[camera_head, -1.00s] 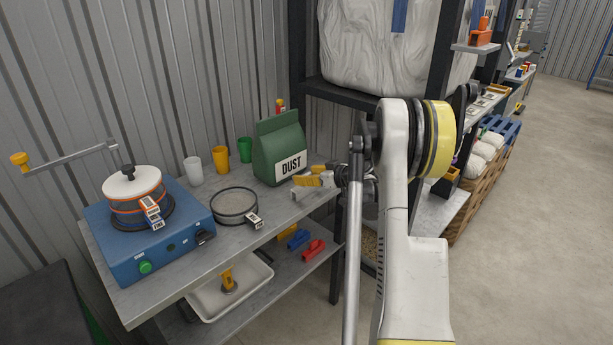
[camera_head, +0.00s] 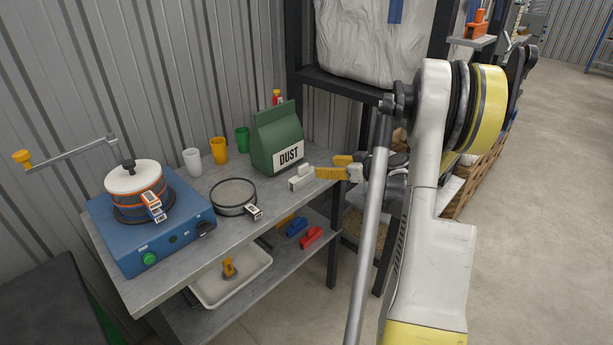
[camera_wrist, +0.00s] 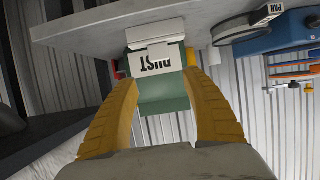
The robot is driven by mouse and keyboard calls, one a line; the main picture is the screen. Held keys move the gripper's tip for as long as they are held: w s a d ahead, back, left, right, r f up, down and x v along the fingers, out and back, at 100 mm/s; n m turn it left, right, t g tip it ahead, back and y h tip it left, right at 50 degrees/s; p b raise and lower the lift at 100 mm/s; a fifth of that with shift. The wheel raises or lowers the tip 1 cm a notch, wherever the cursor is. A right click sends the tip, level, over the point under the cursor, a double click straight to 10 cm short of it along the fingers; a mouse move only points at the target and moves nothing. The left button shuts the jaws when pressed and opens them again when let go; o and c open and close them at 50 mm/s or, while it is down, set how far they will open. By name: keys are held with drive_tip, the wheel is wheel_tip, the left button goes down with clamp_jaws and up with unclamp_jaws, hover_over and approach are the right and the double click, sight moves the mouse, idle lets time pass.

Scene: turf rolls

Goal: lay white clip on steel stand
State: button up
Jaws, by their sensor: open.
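The white clip (camera_head: 301,178) lies on the grey top of the steel stand (camera_head: 185,262), near its right end and in front of the green DUST bag (camera_head: 277,143). My gripper (camera_head: 328,168) is just to the right of the clip, with its yellow fingers spread and nothing held. In the wrist view the picture is upside down; the white clip (camera_wrist: 155,58) shows beyond the open fingertips of my gripper (camera_wrist: 160,80). It looks apart from both fingers. The stand's edge (camera_wrist: 75,30) also shows there.
Blue (camera_head: 297,227) and red (camera_head: 312,237) clips lie on the lower shelf beside a white tray (camera_head: 232,278). Floor at right is open.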

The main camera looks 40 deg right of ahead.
drive_tip(key=s+a+r+g+y, duration=0.15)
drive_tip(key=a+r, duration=0.25)
drive_tip(key=a, duration=1)
drive_tip(key=s+a+r+g, duration=0.1)
drive_tip(key=a+r+g, duration=0.25)
drive_tip(key=a, duration=0.95)
drive_tip(key=s+a+g+h, duration=0.1)
drive_tip(key=s+a+h, duration=0.1)
drive_tip(key=s+a, duration=1.2)
drive_tip(key=s, duration=0.3)
drive_tip(key=shift+a+r+m, duration=0.2)
drive_tip(key=shift+a+m, duration=0.15)
drive_tip(key=shift+m, duration=0.05)
